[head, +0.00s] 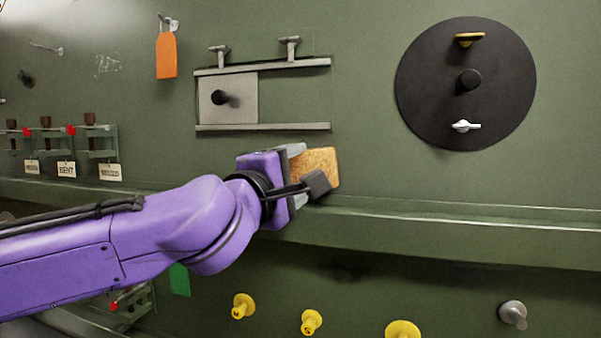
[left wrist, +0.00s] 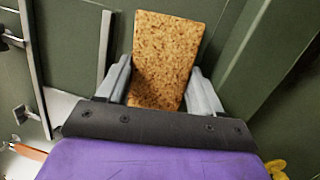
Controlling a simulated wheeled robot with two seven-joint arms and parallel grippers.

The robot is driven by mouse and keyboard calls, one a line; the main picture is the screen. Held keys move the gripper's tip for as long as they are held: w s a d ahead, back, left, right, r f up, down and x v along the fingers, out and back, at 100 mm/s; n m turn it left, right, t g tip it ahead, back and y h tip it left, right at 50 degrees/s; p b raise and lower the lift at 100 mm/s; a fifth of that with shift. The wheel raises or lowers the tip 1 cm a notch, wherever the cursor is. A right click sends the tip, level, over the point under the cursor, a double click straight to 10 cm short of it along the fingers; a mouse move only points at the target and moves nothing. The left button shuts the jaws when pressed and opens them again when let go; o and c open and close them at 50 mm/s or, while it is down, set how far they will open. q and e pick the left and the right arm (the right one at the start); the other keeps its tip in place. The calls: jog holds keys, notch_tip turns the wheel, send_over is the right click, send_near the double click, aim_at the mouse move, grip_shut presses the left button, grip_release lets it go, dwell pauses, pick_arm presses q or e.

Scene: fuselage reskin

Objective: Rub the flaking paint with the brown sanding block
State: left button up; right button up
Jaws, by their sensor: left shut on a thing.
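The brown sanding block (head: 321,166) is a speckled tan rectangle held in my left gripper (head: 304,168). In the left wrist view the block (left wrist: 166,58) sits between the two grey fingers of the gripper (left wrist: 165,88), which are shut on it. In the head view the block is in front of the green wall, just above the ledge and below the sliding plate's lower rail. I cannot tell whether the block touches the wall. I cannot make out any flaking paint. My right gripper is not in view.
A sliding grey plate (head: 242,105) with a black knob sits between rails above. A round black panel (head: 480,84) is at right. An orange tag (head: 166,55) hangs upper left, with labelled brackets at far left. A green ledge (head: 450,228) runs across; yellow knobs (head: 311,322) are below.

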pick_arm(q)
jog(key=shift+s, duration=0.3)
jog(key=shift+s+d+r+b+v, duration=0.1)
jog(key=shift+d+v, duration=0.05)
jog(key=shift+v, duration=0.75)
jog(key=shift+s+d+r+b+v, duration=0.1)
jog(key=shift+v, duration=0.75)
jog(key=shift+s+d+r+b+v, duration=0.1)
jog(key=shift+d+v, duration=0.05)
jog(key=shift+v, duration=0.75)
jog(key=v, duration=0.3)
jog(key=shift+s+d+r, duration=0.15)
jog(key=shift+r, duration=0.1)
jog(key=shift+d, duration=0.1)
